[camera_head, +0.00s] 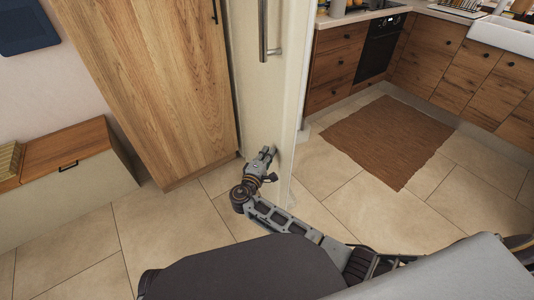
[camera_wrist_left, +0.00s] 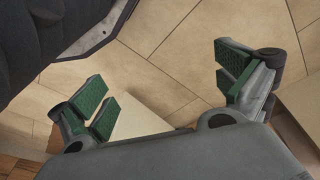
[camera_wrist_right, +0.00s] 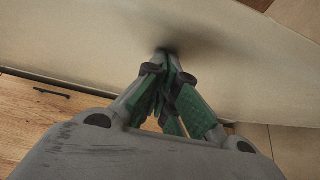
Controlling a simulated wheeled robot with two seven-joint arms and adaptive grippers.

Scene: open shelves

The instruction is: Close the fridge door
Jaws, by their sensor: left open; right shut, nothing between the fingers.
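The cream fridge door (camera_head: 243,95) stands beside a tall wooden cabinet, with a vertical metal handle (camera_head: 264,30) near its upper part. From the head view I cannot tell whether it is fully closed or slightly ajar. My right gripper (camera_head: 268,153) is shut and empty, low at the door's face. In the right wrist view its closed fingertips (camera_wrist_right: 168,62) are at or very near a broad pale panel (camera_wrist_right: 90,45), with a dark shadow around the tips; contact is unclear. My left gripper (camera_wrist_left: 163,78) is open and empty over floor tiles; it is out of the head view.
The tall wooden cabinet (camera_head: 165,85) stands left of the fridge. A low bench (camera_head: 70,175) is further left. A brown rug (camera_head: 382,140) and wooden kitchen cabinets (camera_head: 475,75) with an oven (camera_head: 380,48) lie to the right. The tiled floor (camera_head: 80,250) in front is clear.

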